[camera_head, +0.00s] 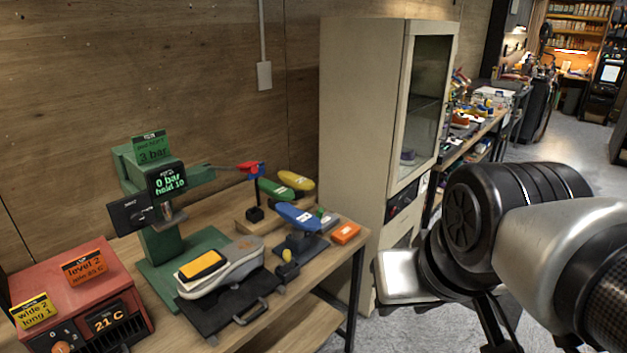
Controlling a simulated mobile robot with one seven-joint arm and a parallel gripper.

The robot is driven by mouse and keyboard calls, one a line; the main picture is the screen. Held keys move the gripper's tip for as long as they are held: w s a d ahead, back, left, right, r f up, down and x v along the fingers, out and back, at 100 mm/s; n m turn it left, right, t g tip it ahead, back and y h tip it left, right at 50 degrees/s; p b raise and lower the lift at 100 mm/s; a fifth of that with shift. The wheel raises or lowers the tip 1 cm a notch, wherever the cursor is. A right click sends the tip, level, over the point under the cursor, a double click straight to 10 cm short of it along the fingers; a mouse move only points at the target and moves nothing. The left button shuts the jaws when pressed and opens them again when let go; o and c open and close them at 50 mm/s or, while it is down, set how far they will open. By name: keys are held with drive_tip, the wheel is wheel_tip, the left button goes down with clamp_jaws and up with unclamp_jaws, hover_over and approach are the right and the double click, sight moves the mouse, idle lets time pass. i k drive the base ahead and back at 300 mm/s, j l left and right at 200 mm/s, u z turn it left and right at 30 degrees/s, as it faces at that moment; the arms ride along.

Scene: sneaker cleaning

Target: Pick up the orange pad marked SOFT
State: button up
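A small orange block (346,233) lies flat near the right end of the wooden workbench (335,262). It has a small pale mark on top, too small to read, so I cannot confirm that it says SOFT. A yellow-orange pad (201,264) lies on a grey-and-white shoe sole (222,268), further left under the green press. My arm comes in from the right, in front of the bench and apart from it. The dark parts of my gripper (495,325) show at the bottom edge and are cut off there. I cannot see its fingertips.
A green press (160,245) and a red heater box (80,310) stand on the left of the bench. A beige cabinet (362,120) stands behind the bench's right end. Grey floor is open at right.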

sight(349, 230)
drive_tip(key=i+l+u, duration=0.1)
drive_tip(key=u, duration=0.35)
drive_tip(key=i+l+u, duration=0.2)
drive_tip(key=u, duration=0.25)
drive_tip(key=i+l+u, duration=0.15)
drive_tip(key=l, duration=0.2)
drive_tip(key=i+l+u, duration=0.2)
drive_tip(key=l+u, duration=0.15)
drive_tip(key=l, duration=0.3)
drive_tip(key=i+l, duration=0.1)
drive_tip(key=l, duration=0.3)
drive_tip(key=i+l, duration=0.15)
drive_tip(key=l, duration=0.2)
drive_tip(key=i+l, duration=0.1)
drive_tip(key=l, duration=0.3)
drive_tip(key=i+l+u, duration=0.1)
drive_tip(key=l, duration=0.3)
drive_tip(key=i+l, duration=0.1)
drive_tip(key=l, duration=0.25)
